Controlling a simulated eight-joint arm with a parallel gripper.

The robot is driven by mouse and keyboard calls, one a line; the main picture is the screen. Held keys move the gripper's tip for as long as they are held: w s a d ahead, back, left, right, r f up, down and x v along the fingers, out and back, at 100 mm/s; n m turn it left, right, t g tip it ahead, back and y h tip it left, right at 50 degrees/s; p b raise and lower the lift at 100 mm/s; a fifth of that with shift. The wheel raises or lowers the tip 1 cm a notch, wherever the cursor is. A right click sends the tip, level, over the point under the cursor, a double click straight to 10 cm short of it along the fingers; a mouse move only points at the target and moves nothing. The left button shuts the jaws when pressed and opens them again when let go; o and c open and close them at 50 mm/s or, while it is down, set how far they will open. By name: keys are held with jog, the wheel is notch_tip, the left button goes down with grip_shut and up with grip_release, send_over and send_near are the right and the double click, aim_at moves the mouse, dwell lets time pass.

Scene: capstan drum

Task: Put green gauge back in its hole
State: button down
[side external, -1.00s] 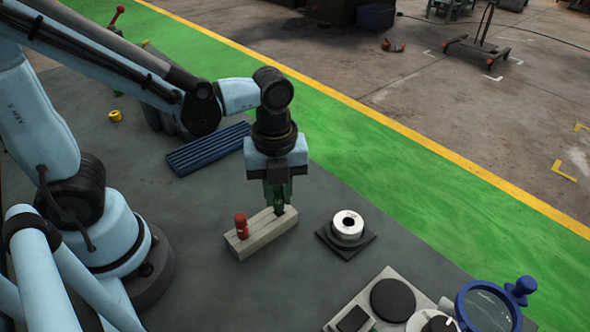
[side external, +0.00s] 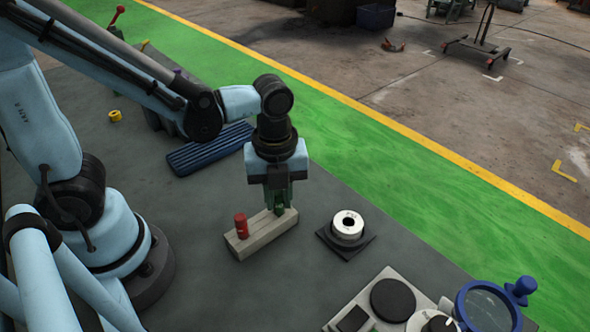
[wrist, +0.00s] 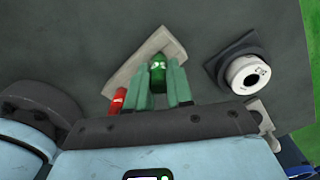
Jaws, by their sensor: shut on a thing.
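The green gauge (wrist: 158,75) is between my gripper's two fingers in the wrist view. My gripper (side external: 279,207) is shut on it and points down over the right end of the pale block (side external: 255,237). In the side view, little of the green gauge (side external: 279,209) shows between the fingertips. Its lower end meets or overlaps the block's top in the picture; I cannot tell how deep it sits in its hole. A red gauge (side external: 241,225) stands upright at the block's left end, and it also shows in the wrist view (wrist: 118,100) beside the left finger.
A white ring (side external: 347,226) sits on a dark square base (side external: 332,243) right of the block. A pale tray with dark discs (side external: 393,299) and a blue magnifier (side external: 488,308) are at the front right. A blue ribbed mat (side external: 207,150) lies behind left.

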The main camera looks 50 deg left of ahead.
jog(key=shift+f, duration=0.2)
dwell(0.5)
jog(key=c, duration=0.9)
grip_release()
jog(key=shift+r, duration=6.1)
